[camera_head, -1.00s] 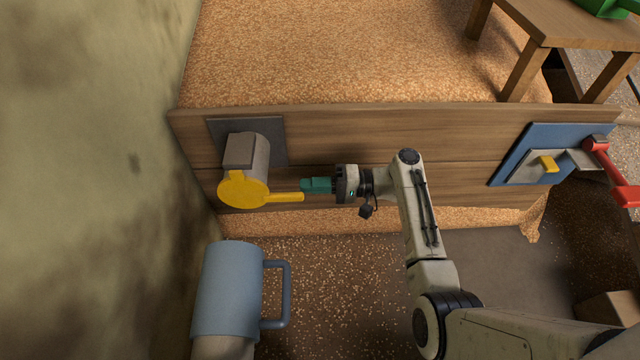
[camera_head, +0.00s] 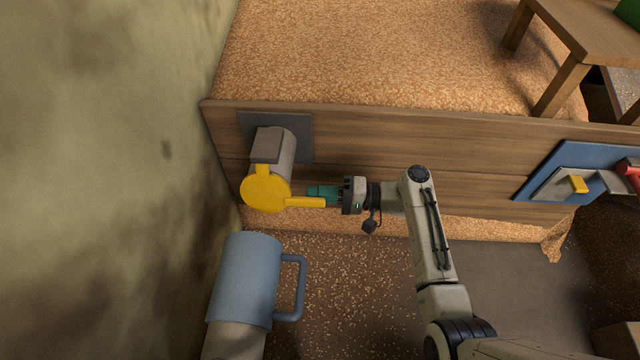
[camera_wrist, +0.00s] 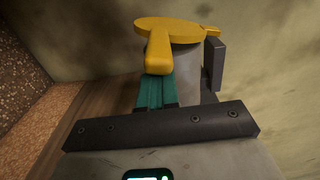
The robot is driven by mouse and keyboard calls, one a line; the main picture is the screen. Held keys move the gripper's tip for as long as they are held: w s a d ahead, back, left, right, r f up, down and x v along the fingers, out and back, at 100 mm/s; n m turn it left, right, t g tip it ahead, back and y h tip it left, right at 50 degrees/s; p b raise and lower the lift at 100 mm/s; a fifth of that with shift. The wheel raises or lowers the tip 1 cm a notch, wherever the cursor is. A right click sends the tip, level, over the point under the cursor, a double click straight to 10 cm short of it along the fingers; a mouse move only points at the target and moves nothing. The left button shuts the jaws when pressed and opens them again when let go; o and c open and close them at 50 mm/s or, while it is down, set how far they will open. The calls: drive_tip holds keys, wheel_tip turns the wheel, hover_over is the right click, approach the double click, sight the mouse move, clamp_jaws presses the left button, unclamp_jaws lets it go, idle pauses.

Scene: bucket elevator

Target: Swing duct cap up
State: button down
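The yellow duct cap (camera_head: 266,190) is a round disc over the front end of a short grey duct (camera_head: 285,158) on the wooden wall. Its straight handle (camera_head: 305,202) points right. The cap also shows in the wrist view (camera_wrist: 180,30), with the handle (camera_wrist: 159,50) pointing toward the camera. My gripper (camera_head: 312,191) has teal fingers close together, reaching left alongside the handle's free end. In the wrist view the handle's end overlaps the teal fingers (camera_wrist: 155,92) and hides their tips. I cannot tell whether they touch it.
A blue-grey cylinder with a side handle (camera_head: 248,275) stands below the duct. A plain wall (camera_head: 110,150) is close on the left. A blue plate with a yellow knob (camera_head: 577,184) is at right. Grain lies behind the wooden wall (camera_head: 400,140).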

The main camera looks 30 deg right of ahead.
drive_tip(key=shift+s+a+r+p, duration=0.2)
drive_tip(key=shift+s+a+p, duration=0.4)
drive_tip(key=shift+s, duration=0.1)
drive_tip(key=shift+s+a+r+p, duration=0.2)
drive_tip(key=shift+s+a+p, duration=0.25)
drive_tip(key=shift+s+p, duration=0.2)
drive_tip(key=s+a+r+p, duration=0.2)
drive_tip(key=p, duration=0.1)
wheel_tip(320, 180, up, 12)
drive_tip(key=p, duration=1.1)
hover_over(317, 206)
drive_tip(key=s+a, duration=0.2)
drive_tip(key=s, duration=0.1)
drive_tip(key=s+a+p+v, duration=0.1)
drive_tip(key=v, duration=0.9)
drive_tip(key=shift+s, duration=0.25)
drive_tip(key=shift+f, duration=0.1)
idle(0.3)
